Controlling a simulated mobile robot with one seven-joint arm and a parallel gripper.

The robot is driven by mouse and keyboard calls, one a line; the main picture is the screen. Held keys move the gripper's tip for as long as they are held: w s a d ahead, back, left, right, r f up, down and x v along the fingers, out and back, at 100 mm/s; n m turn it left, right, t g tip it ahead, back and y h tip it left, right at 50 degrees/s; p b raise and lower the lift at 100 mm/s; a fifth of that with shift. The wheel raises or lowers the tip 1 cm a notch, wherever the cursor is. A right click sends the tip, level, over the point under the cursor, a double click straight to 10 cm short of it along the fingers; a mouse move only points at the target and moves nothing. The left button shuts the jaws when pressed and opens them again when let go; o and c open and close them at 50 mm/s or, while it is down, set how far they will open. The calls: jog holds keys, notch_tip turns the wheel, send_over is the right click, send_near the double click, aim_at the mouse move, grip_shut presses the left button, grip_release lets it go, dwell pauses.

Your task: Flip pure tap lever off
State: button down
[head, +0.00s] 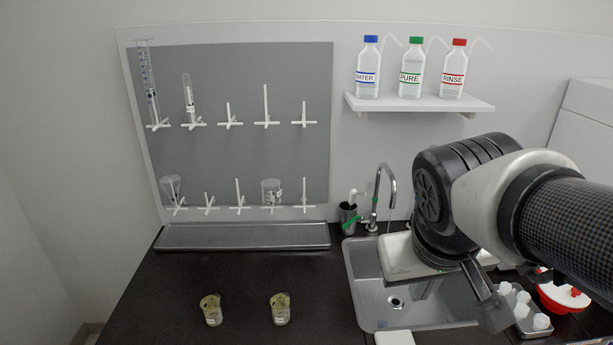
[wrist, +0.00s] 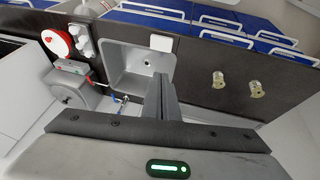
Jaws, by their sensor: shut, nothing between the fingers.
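The tap is a silver gooseneck (head: 387,182) at the back edge of the sink in the head view. A green piece shows on its upright stem (head: 375,200), and a thin line like water hangs below its spout. Which piece is the pure lever I cannot tell for sure. In the wrist view small blue and red fittings (wrist: 118,97) show at the sink's edge, left of my fingers. My gripper (head: 428,289) is over the sink, right of and in front of the tap. In the wrist view my gripper (wrist: 166,97) is shut and empty, apart from the fittings.
The steel sink (head: 362,290) is set in the dark counter. A cup with a brush (head: 348,218) stands left of the tap. Two small beakers (head: 211,310) stand on the left. White bottles (head: 523,297) and a red-and-white container (head: 562,296) are right of the sink. A shelf (head: 420,105) holds three bottles above.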

jog(key=w+d+f+n+h+b, duration=0.1)
jog(key=w+d+f+h+b, duration=0.25)
jog(key=w, duration=0.35)
jog(key=w+d+f+n+t+h+b, duration=0.1)
jog(key=w+d+f+n+h+b, duration=0.15)
jog(key=w+f, duration=0.35)
jog(key=w+d+f+n+h+b, duration=0.1)
jog(key=w+d+f+h+b, duration=0.25)
jog(key=w, duration=0.45)
jog(key=w+a+f+n+t+y+b, duration=0.2)
jog(key=w+a+f+n+t, duration=0.1)
jog(key=w+a+f+n, duration=0.1)
jog(key=w+a+f+n+t+y+b, duration=0.1)
jog(key=w+a+f+n+t+y, duration=0.1)
jog(key=w+a+f, duration=0.4)
jog(key=w+a+f+n+t+y+b, duration=0.2)
jog(key=w+a+f+n+t, duration=0.3)
jog(key=w+a, duration=0.2)
jog(key=shift+w+a+n+t+b, duration=0.15)
jog(key=shift+w+n+b, duration=0.05)
jog(key=shift+w, duration=0.5)
jog(key=shift+w+a+n+t+b, duration=0.1)
jog(key=shift+w+n+t+b, duration=0.05)
jog(key=shift+w, duration=0.5)
jog(key=shift+d, duration=0.1)
jog(key=b+x, duration=0.1)
jog(key=x, duration=0.9)
jog(key=shift+d, duration=0.1)
